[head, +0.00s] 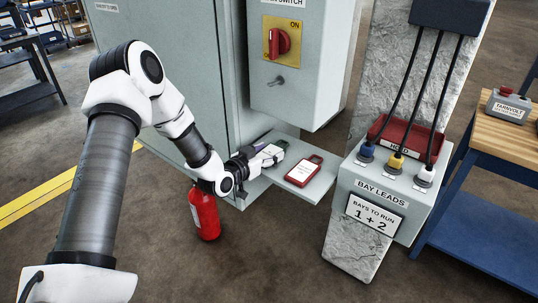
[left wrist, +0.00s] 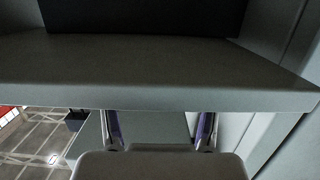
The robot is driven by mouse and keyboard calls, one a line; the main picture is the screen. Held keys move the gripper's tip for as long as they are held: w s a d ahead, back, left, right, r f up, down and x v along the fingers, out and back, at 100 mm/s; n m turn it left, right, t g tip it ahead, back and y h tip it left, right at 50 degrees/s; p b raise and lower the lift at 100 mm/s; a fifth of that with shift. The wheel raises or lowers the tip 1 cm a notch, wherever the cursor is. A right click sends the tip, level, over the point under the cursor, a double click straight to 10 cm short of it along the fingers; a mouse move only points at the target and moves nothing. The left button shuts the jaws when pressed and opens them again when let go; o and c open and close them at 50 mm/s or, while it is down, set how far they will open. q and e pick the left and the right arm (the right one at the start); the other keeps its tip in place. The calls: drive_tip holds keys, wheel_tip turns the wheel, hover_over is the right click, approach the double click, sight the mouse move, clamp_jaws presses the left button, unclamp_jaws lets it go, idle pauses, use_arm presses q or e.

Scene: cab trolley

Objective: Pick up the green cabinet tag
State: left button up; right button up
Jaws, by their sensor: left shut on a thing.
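My left gripper (head: 268,156) is at the small grey shelf (head: 322,181) on the cabinet's side, low over its left part. It is shut on the green cabinet tag (head: 282,143), of which only a small green edge and a pale face show; the fingers hide the rest. In the left wrist view my gripper's two fingers (left wrist: 160,132) point at a grey surface, and the tag cannot be made out there. My right gripper is not in view.
A red tag (head: 304,171) with a white label lies on the shelf, right of my gripper. A switch box with a red knob (head: 280,42) hangs above. A red extinguisher (head: 205,214) stands below my wrist. The bay leads stand (head: 382,196) is at right.

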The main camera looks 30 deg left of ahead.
sight(268, 153)
use_arm(q)
drive_tip(key=shift+r, duration=0.55)
wheel_tip(268, 153, up, 2)
drive_tip(key=shift+r, duration=0.15)
drive_tip(key=s+d+p, duration=0.1)
drive_tip(key=s+d, duration=0.3)
drive_tip(key=s, duration=0.3)
drive_tip(key=s+d+r+p, duration=0.1)
drive_tip(key=s+d+p, duration=0.1)
drive_tip(key=s+d, duration=0.2)
drive_tip(key=v, duration=0.2)
drive_tip(key=shift+s+d+p, duration=0.25)
drive_tip(key=shift+s+p, duration=0.05)
drive_tip(key=shift+s, duration=0.05)
